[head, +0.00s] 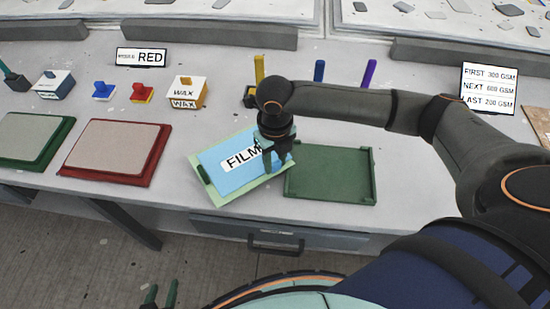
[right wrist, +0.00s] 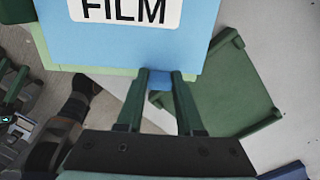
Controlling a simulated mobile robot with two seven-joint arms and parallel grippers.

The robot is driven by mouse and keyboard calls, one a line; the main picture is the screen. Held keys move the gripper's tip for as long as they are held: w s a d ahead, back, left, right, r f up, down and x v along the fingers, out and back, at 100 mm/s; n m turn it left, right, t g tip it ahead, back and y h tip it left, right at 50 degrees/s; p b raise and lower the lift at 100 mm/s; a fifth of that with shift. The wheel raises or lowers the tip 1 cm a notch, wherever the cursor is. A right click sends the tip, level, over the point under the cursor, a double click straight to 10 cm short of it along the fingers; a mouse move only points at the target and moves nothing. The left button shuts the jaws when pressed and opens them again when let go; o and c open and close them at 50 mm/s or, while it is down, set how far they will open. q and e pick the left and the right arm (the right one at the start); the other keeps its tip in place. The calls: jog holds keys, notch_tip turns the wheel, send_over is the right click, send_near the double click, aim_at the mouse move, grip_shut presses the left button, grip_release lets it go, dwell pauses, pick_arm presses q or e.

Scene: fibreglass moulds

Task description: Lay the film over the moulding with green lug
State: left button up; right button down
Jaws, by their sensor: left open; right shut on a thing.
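The film (head: 212,162) is a blue sheet with a white label reading FILM. My right gripper (head: 268,165) is shut on a small blue tab at its edge, which also shows in the right wrist view (right wrist: 160,80). The film covers most of a pale green panel (head: 240,197), whose edges show around it. I cannot tell whether they touch. A dark green piece (head: 203,175) juts out at the panel's left; it may be a lug, and the rest is hidden. My left gripper (head: 160,294) is open and empty, at the picture's bottom edge, off the table.
An empty dark green tray (head: 330,172) lies just right of the film. Grey panels lie in a red tray (head: 113,145) and a green tray (head: 35,138) at left. A WAX box (head: 187,92), a RED sign (head: 141,57) and a GSM sign (head: 488,88) stand behind.

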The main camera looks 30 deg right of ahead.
jog(key=shift+c, duration=2.3)
grip_release()
notch_tip(320, 180, up, 13)
jog(key=shift+f, duration=0.2)
jog(key=shift+s+f, duration=0.1)
